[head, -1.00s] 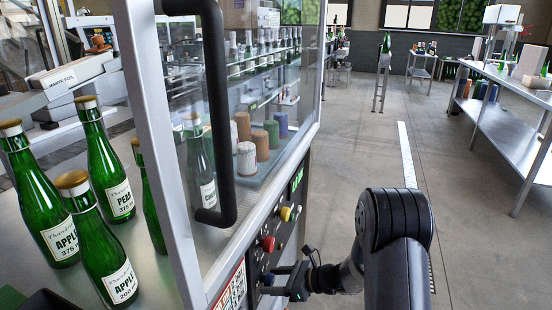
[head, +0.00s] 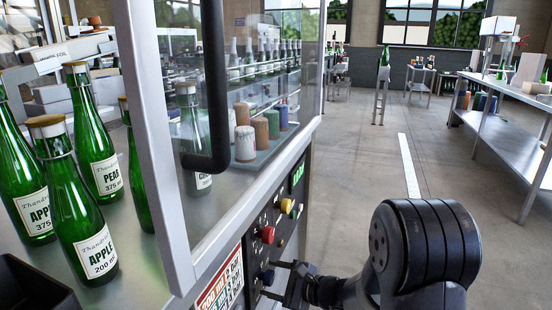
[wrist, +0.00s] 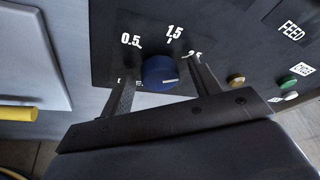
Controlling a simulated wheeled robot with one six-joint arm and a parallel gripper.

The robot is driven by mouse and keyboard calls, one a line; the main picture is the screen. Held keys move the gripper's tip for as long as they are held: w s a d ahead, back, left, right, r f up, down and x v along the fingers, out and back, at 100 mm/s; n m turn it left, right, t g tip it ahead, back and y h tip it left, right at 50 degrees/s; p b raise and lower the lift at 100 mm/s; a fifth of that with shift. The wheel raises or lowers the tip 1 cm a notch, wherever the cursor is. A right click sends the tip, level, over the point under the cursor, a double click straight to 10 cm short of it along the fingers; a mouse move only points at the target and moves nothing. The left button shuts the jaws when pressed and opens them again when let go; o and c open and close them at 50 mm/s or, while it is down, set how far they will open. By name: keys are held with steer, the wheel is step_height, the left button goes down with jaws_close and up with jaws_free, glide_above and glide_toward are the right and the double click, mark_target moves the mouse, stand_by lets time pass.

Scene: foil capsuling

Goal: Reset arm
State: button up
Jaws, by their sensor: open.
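My gripper (head: 277,281) is low in the head view, in front of the machine's control panel (head: 271,217). In the wrist view my gripper (wrist: 160,82) is open, with one finger on each side of a blue knob (wrist: 160,73). The knob has a white pointer line and sits by a printed scale with "0.5" and "1.5". It also shows in the head view (head: 267,277). I cannot tell whether the fingers touch it.
A red button (head: 267,234) and a yellow knob (head: 287,205) are higher on the panel. A black door handle (head: 214,90) juts out from the glass guard. Green bottles (head: 86,231) stand at left. The floor (head: 365,180) to the right is clear.

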steer(key=n+t+b, duration=0.1)
steer(key=b, duration=0.1)
steer(key=n+t+b, duration=0.1)
steer(key=n+b, duration=0.1)
steer(key=shift+s+f+n, duration=0.1)
steer(key=shift+f+n, duration=0.2)
steer(key=shift+n+t+y+b, duration=0.5)
steer(key=shift+n+t+b, duration=0.4)
steer(key=shift+n+b, duration=0.8)
steer(key=shift+n, duration=0.3)
